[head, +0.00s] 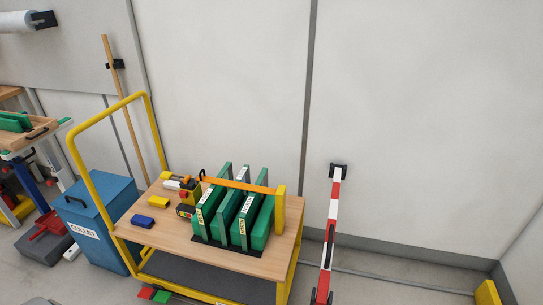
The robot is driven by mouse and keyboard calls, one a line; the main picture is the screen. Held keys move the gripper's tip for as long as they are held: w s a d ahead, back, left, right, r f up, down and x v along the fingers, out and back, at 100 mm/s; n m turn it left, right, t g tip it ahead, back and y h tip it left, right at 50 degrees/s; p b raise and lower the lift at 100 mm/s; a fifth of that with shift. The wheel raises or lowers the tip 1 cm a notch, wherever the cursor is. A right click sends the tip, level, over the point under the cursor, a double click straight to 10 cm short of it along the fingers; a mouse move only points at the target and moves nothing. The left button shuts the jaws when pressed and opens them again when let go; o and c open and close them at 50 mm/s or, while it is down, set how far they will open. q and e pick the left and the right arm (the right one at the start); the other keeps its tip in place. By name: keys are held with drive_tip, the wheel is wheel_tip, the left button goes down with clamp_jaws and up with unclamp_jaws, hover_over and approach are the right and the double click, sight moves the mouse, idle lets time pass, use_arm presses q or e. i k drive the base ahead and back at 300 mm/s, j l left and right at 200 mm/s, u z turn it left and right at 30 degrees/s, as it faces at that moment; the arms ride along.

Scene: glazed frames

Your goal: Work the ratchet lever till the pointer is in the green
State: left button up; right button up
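A yellow post (194,195) stands at the left end of a rack of green frames (224,213) on a wooden-topped trolley (200,254). A small black curved part (202,175) sits at its top and may be the ratchet lever. An orange strap (238,185) runs from there over the frames to a taller yellow post (280,210) at the right. A small dark and yellow block (185,211) with a red spot sits by the left post. I cannot make out a pointer or a green zone. Neither of my grippers is in view.
The trolley's yellow handle (86,181) rises at the left. A blue block (143,221) and a yellow block (158,202) lie on the trolley top. A blue bin (97,220) stands left of it. A red-and-white barrier (331,230) stands right, with open floor beyond.

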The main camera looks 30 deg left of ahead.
sight(165, 175)
drive_tip(key=k+j, duration=0.1)
drive_tip(key=j, duration=1.75)
drive_tip(key=k+j, duration=0.15)
drive_tip(key=j, duration=1.7)
drive_tip(key=k+j, duration=0.15)
drive_tip(key=j, duration=0.8)
